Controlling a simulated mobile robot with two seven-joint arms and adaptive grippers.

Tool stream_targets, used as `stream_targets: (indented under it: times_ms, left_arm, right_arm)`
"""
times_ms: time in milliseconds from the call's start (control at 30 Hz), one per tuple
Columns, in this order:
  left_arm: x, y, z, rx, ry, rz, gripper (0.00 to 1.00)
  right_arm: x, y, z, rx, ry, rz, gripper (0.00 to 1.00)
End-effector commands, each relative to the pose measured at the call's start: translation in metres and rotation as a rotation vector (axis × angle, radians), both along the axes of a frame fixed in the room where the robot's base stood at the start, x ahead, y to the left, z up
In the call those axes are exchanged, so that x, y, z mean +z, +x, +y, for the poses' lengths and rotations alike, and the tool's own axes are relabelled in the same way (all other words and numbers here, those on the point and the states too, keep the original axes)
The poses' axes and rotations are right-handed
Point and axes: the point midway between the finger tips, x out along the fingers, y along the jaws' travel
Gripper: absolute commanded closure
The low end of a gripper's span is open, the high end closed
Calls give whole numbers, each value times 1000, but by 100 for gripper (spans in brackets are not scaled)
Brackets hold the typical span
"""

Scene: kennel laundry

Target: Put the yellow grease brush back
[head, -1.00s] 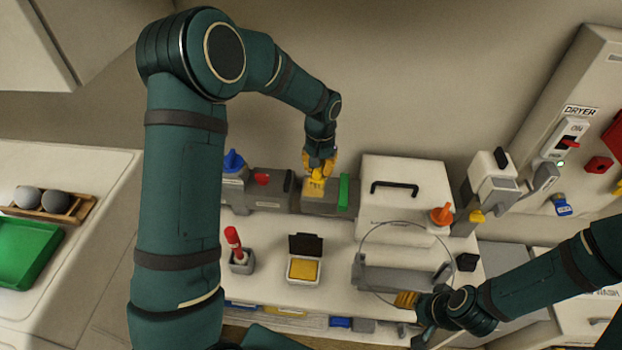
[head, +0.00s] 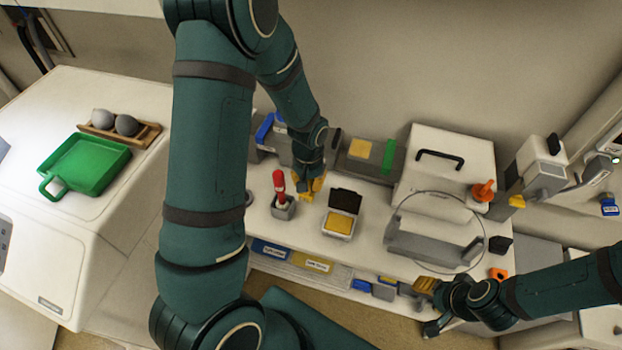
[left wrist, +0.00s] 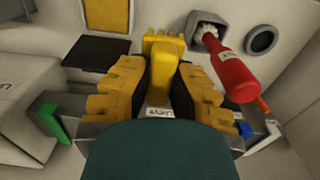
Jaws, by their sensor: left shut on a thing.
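My left gripper (head: 312,187) hangs above the white bench, just right of the red-handled brush and behind the open yellow-pad box. In the left wrist view its fingers (left wrist: 163,85) are shut on the yellow grease brush (left wrist: 167,57), whose wide yellow end shows beyond the fingertips. In the head view the brush is hard to tell from the yellow fingers. The red-handled brush (head: 280,182) has white bristles and stands in a grey square cup (head: 284,212). A round dark-mouthed holder (left wrist: 262,40) sits beside it. My right gripper (head: 427,285) is low at the right; its opening is unclear.
The small box (head: 339,224) has its black lid up. Behind stand a grey case (head: 340,170) with a green strip and a white case (head: 440,190) with a black handle. A wire hoop (head: 397,215) rises by a grey tray. A green tray (head: 85,165) lies far left.

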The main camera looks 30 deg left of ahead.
Motion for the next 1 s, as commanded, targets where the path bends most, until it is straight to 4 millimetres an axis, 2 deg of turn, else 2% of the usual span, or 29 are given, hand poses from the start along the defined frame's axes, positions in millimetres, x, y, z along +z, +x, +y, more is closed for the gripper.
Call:
stream_targets:
  times_ms: [367,1000]
  left_arm:
    - [-6,0,0,-1,0,0,100]
    - [-45,0,0,-1,0,0,100]
  right_arm:
    - [-8,0,0,0,-1,0,53]
    - [-45,1,2,-1,-8,2,53]
